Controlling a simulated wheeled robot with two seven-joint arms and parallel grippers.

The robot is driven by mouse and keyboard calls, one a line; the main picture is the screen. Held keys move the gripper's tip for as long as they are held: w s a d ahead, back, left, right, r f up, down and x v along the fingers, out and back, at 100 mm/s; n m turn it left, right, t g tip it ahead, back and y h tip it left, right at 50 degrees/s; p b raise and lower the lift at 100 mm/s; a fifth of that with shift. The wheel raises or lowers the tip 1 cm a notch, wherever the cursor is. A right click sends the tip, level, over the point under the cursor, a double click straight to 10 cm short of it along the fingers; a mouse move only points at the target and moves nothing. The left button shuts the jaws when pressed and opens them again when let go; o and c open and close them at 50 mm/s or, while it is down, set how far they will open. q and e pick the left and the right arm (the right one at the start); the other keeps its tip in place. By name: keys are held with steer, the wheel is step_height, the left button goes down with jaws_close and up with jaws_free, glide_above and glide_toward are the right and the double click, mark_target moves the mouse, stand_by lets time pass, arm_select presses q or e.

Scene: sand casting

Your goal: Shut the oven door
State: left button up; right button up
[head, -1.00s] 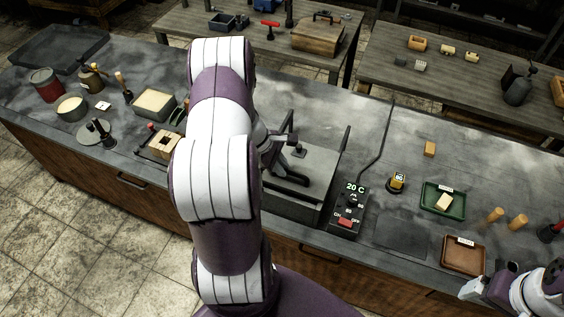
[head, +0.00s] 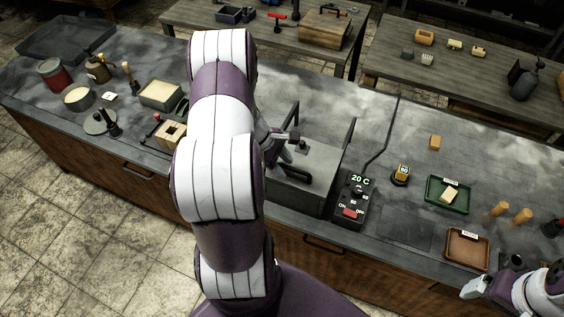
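The oven (head: 318,180) is a low grey box on the workbench, just right of my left forearm. Its top looks mostly flat and grey, with dark upright bars at the sides and a dark part on the left of the top. How far its door stands open is hard to tell. My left gripper (head: 289,138) is over the oven's left part, close to a small black knob or handle (head: 302,147). My arm hides much of the gripper, so its finger gap and any contact do not show clearly. Part of my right gripper (head: 476,289) shows at the bottom right, away from the oven.
A control box (head: 353,205) reading 20 C with a red switch stands right of the oven, its cable running back. A green tray (head: 447,195) and a brown tray (head: 467,249) lie further right. Pots and tools, including a red can (head: 55,75), stand left.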

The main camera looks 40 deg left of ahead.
arm_select(q)
steer(key=shift+a+r, duration=0.1)
steer(key=b+v, duration=0.1)
steer(key=v, duration=1.1)
steer(key=shift+r, duration=0.2)
steer(key=shift+s, duration=0.1)
